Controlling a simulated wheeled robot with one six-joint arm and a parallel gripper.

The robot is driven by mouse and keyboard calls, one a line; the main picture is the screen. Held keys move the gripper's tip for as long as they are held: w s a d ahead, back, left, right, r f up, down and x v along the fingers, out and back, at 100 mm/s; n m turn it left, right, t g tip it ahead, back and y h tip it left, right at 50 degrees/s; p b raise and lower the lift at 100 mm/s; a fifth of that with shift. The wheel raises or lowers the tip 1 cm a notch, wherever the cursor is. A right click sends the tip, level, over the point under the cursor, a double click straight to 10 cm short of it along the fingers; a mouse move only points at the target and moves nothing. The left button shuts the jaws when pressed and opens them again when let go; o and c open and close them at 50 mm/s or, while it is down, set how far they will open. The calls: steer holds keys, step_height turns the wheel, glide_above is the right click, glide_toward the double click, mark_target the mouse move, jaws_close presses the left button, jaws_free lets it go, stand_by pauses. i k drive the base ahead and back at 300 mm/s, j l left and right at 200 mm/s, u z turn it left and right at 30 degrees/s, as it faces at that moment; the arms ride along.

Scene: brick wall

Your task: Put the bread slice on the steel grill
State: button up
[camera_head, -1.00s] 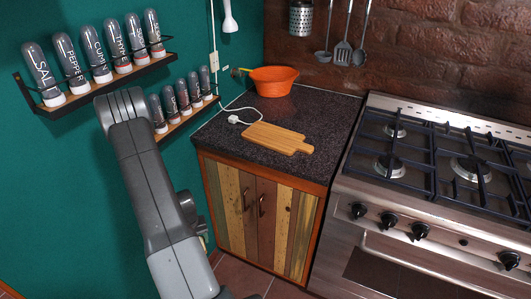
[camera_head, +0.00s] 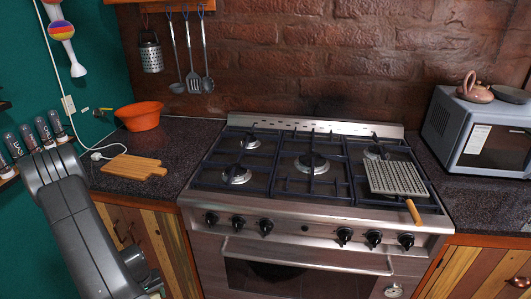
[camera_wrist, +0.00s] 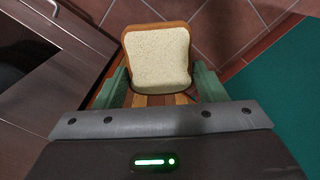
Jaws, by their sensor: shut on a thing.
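The bread slice (camera_wrist: 158,58), pale with a brown crust, is in the wrist view between the two green fingers of my gripper (camera_wrist: 160,85). My gripper is shut on it, and the slice is held in the air above the tiled floor. In the head view only my grey arm shows at the lower left; the gripper and the bread are out of sight there. The steel grill (camera_head: 397,178), a flat ridged plate with a wooden handle, lies on the right front part of the stove. Nothing is on it. My arm is well to its left.
The gas stove (camera_head: 310,215) stands in the middle. On the left counter are a wooden cutting board (camera_head: 134,167), an orange bowl (camera_head: 143,116) and a white cord. A microwave (camera_head: 485,130) stands at the right. Utensils (camera_head: 192,75) hang on the brick wall.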

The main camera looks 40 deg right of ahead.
mark_target(404, 180)
steer(key=k+l, duration=0.25)
steer(key=l, duration=0.15)
steer(key=k+l+z, duration=0.1)
steer(key=k+l, duration=0.35)
steer(key=l, duration=0.3)
steer(key=k+l+z, duration=0.1)
steer(key=k+l, duration=0.15)
steer(key=l, duration=0.15)
